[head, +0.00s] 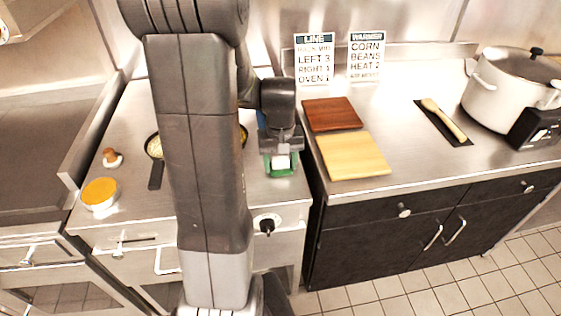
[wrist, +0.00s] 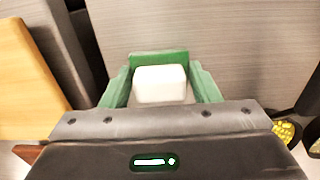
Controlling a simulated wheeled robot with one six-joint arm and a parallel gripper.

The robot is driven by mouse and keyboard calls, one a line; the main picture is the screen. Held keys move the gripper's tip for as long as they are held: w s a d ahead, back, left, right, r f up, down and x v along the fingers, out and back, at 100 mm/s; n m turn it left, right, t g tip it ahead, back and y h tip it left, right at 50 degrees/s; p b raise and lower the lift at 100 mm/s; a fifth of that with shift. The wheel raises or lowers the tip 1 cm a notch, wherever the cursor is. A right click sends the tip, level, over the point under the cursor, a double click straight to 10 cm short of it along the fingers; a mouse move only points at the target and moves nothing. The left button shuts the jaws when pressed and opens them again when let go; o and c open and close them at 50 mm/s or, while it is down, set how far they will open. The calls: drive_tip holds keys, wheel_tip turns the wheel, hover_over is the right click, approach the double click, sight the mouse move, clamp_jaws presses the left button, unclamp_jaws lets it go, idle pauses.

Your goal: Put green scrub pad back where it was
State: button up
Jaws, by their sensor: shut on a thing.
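My gripper (head: 281,158) is over the right side of the left metal counter, close to the gap beside the right counter. In the wrist view its green fingers (wrist: 160,88) are shut on a small block with a white face and a green strip behind it, which looks like the green scrub pad (wrist: 158,58). Green and white also show at the gripper in the head view. Grey metal lies beyond the pad; I cannot tell whether the pad touches it. My arm hides part of the left counter.
A pan (head: 155,147), an orange-filled bowl (head: 100,195) and a small brown-topped item (head: 112,157) stand on the left counter. A dark board (head: 331,114) and a yellow board (head: 353,157) lie right of my gripper. A white pot (head: 503,88) stands far right.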

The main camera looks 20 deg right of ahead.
sight(281, 158)
drive_tip(key=shift+f, duration=0.1)
drive_tip(key=shift+f, duration=0.15)
drive_tip(key=o, duration=1)
drive_tip(key=shift+c, duration=0.2)
drive_tip(key=shift+r, duration=0.2)
wheel_tip(281, 158, up, 12)
drive_tip(key=shift+r, duration=0.1)
